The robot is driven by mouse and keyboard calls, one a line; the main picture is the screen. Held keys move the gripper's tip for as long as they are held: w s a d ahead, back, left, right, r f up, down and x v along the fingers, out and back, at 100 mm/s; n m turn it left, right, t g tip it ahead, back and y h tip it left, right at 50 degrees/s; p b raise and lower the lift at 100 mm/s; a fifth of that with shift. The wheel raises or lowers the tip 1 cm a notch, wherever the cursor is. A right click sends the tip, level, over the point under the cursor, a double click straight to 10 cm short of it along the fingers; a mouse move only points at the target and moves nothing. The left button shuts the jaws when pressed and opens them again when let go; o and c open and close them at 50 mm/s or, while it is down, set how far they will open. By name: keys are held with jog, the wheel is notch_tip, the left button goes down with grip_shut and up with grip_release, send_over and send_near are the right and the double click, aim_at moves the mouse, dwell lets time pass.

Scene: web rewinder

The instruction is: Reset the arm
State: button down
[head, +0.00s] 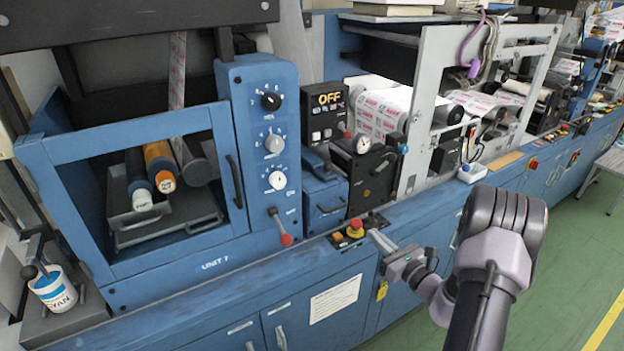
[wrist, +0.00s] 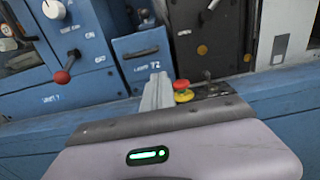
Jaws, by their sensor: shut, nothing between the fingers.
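My gripper (head: 376,237) is shut and empty, at the end of my arm, in front of the blue machine (head: 200,285). Its closed fingers (wrist: 158,92) also show in the wrist view, pointing at the machine's front. In the head view the fingertips are close beside the red emergency button (head: 355,224) on its yellow base. I cannot tell whether they touch the small panel around it. In the wrist view the red button (wrist: 182,85) is just right of the fingers.
A lever with a red knob (head: 286,240) sticks out left of my gripper. Dials (head: 274,144) and an OFF display (head: 327,98) are above. A framed window (head: 130,190) covers rollers at left. An ink can (head: 54,289) stands at far left.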

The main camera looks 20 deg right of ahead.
jog(key=s+a+r+n+g+y, duration=0.25)
jog(key=a+r+n+g, duration=0.2)
jog(key=a, duration=0.55)
jog(key=s+a+r+n+g+y, duration=0.1)
jog(key=a+r+n+g+y, duration=0.35)
jog(key=a, duration=0.55)
jog(key=s+a+r+n+g+y, duration=0.1)
jog(key=a+r+n+g+y, duration=0.15)
jog(key=a+r+n, duration=0.6)
jog(key=s+a+f+n+g+h, duration=0.1)
jog(key=s+a+n+g+h, duration=0.25)
jog(key=s+a+n, duration=0.7)
jog(key=s+d+r+n+t+h, duration=0.1)
jog(key=s+d+n+t+h, duration=0.1)
jog(key=s+d+h, duration=0.3)
jog(key=s, duration=0.4)
jog(key=shift+s+r+n+t+h, duration=0.2)
jog(key=shift+r+n+t+h, duration=0.1)
jog(key=shift+r+t, duration=0.1)
